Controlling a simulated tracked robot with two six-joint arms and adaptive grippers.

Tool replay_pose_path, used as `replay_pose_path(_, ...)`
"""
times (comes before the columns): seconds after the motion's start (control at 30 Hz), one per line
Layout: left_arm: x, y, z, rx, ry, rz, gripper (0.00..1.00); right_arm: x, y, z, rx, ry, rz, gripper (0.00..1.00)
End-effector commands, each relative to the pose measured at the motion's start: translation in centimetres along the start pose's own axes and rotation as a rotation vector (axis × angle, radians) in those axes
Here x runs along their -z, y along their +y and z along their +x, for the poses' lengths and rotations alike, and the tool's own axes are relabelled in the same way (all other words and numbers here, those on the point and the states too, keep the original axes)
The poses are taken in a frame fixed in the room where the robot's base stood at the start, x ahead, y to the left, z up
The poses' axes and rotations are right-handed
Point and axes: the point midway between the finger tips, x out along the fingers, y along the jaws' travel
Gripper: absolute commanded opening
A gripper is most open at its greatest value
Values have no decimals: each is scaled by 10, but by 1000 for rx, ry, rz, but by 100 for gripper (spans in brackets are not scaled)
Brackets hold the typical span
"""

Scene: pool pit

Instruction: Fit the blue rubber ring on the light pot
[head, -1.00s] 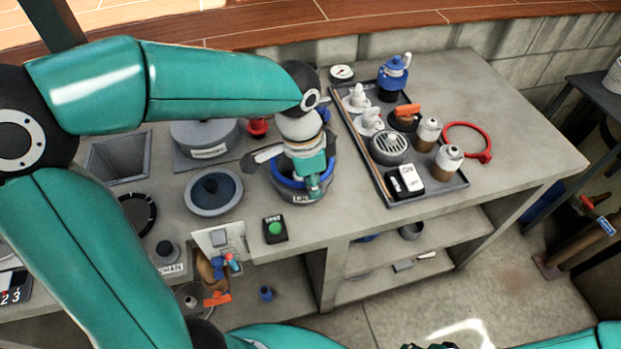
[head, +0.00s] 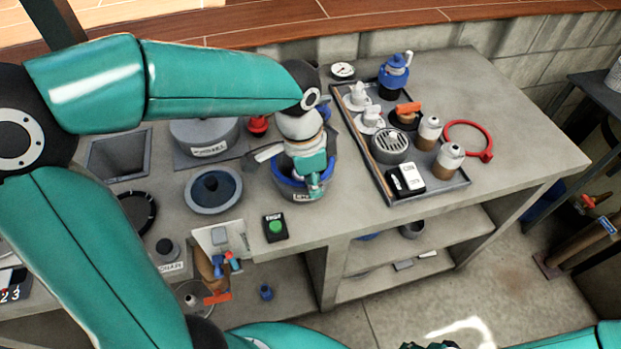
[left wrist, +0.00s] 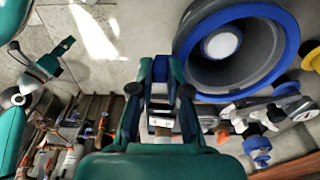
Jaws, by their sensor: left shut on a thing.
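The light pot (head: 305,196) is a grey round pot with a white label, on the bench in the head view. The blue rubber ring (head: 287,181) shows as a blue band at its rim, partly hidden by my left gripper (head: 314,186). In the left wrist view the ring (left wrist: 288,38) runs round the dark pot opening, with a pale round centre. My left gripper (left wrist: 161,75) is shut, with blue between its fingers, at the ring's near side. Whether the ring is fully seated cannot be told. My right gripper (left wrist: 64,46) is small at the left wrist view's left.
A tray (head: 440,188) with cups, bottles and a blue-topped item stands right of the pot. A red ring (head: 466,126) lies there. The bench's right end is clear.

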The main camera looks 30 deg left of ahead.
Motion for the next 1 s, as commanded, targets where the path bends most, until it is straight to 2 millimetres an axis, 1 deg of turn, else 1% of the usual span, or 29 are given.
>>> replay_pose_path(0.27,0,0,0,0,0,0,0,0,0,0,0,0,0,43)
replay_pose_path(0.57,-1,0,8,0,0,0,0,0,2,7,0,0,0,43)
replay_pose_path(1.0,-1,0,8,0,0,-1,0,0,2,6,0,0,0,43)
